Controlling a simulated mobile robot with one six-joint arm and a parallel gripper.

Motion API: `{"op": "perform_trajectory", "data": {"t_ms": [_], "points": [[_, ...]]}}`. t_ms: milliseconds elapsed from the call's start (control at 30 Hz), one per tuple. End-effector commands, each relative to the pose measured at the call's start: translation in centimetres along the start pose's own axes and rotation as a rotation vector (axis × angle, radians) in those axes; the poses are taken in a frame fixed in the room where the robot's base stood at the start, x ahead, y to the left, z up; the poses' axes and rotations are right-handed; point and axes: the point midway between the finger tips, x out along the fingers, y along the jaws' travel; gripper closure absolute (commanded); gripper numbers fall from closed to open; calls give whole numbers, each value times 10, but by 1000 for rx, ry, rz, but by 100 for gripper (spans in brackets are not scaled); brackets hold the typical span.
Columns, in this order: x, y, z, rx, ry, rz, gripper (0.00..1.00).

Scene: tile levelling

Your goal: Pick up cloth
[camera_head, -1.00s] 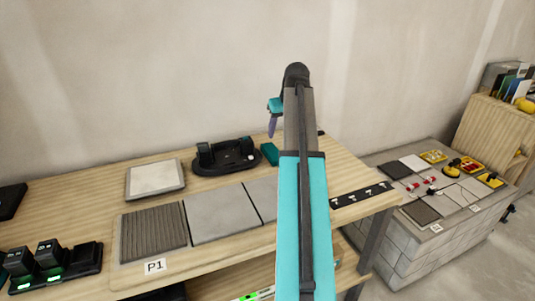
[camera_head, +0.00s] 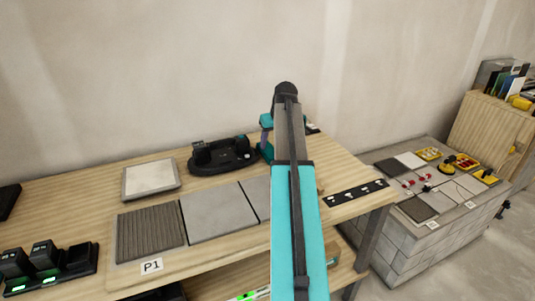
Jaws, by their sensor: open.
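A small teal item (camera_head: 267,154), which looks like the folded cloth, lies on the wooden bench beside the black tray. My arm covers its right part. My gripper (camera_head: 266,141) shows only in part, as a narrow purplish piece hanging below the teal wrist. It points down just above the cloth and overlaps its top edge in the picture. The jaws are open, and I cannot tell whether they touch the cloth.
The black tray (camera_head: 224,158) stands close to the left of the cloth. A pale framed tile (camera_head: 151,179), a ribbed tile (camera_head: 151,233) and grey tiles (camera_head: 218,212) lie on the bench. A black strip (camera_head: 357,194) lies to the right. The wall rises behind.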

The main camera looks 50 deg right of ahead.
Motion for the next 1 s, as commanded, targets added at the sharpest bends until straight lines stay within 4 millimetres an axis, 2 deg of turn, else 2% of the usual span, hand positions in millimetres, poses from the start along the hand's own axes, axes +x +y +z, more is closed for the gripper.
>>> {"op": "perform_trajectory", "data": {"t_ms": [567,1000], "points": [[12,-1,0,-1,-1,-1,48],[55,0,0,-2,-1,-1,48]]}}
